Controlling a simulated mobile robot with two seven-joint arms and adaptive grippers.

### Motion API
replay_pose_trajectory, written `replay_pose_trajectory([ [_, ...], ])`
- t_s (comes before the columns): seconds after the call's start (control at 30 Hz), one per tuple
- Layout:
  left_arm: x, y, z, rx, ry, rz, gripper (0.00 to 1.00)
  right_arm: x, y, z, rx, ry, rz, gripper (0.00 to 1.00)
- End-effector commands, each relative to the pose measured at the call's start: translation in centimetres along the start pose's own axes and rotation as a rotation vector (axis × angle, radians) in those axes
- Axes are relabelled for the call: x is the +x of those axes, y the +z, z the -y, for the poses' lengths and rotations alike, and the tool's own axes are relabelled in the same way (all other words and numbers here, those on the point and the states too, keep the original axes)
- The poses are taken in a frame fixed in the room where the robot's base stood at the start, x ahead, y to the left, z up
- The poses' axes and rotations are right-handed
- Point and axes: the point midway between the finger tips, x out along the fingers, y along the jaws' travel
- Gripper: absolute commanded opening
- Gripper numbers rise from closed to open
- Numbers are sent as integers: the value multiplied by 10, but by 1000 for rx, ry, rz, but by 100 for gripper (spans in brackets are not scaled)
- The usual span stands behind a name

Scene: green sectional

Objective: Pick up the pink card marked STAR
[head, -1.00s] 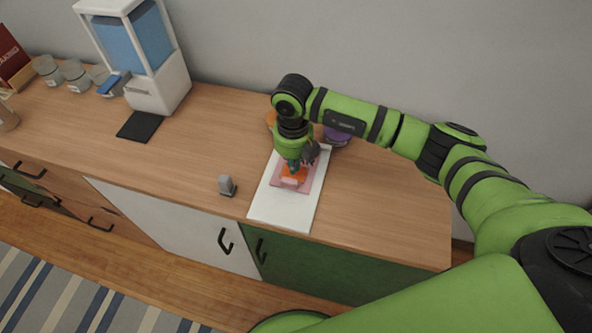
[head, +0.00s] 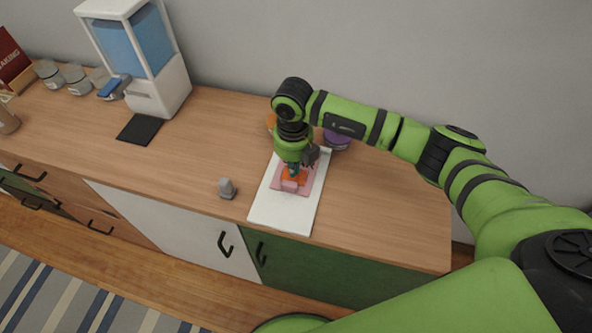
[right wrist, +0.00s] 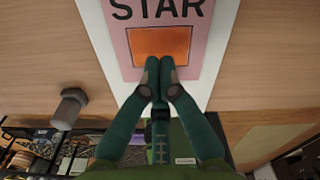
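The pink card (head: 308,187) lies flat on a white board (head: 274,212) on the wooden counter. In the right wrist view the pink card (right wrist: 200,48) shows the word STAR and an orange square (right wrist: 160,45). My right gripper (right wrist: 160,64) points down at the card. Its teal fingertips are together at the lower edge of the orange square and hide that part. I cannot see any part of the card between them. In the head view the right gripper (head: 293,169) stands over the card and partly hides it. My left gripper is not in view.
A small grey piece (head: 227,188) stands left of the board. An orange item (head: 270,121) and a purple item (head: 337,140) are behind my right arm. A white dispenser (head: 172,88) and a black pad (head: 139,128) are farther left. The counter's right part is clear.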

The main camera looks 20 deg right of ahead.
Motion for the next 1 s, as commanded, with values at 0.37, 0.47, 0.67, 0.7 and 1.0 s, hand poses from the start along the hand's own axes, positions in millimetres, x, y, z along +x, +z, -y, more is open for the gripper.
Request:
replay_pose_trajectory([
  [0.37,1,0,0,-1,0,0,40,2,0,0,0,0,0,0],
  [0.47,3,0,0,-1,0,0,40,4,0,0,0,0,0,0],
  [0.67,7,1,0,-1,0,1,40,8,0,0,0,0,0,0],
  [0.7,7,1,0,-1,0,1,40,9,0,0,0,0,0,0],
  [1.0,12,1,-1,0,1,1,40,15,0,0,0,0,0,0],
])
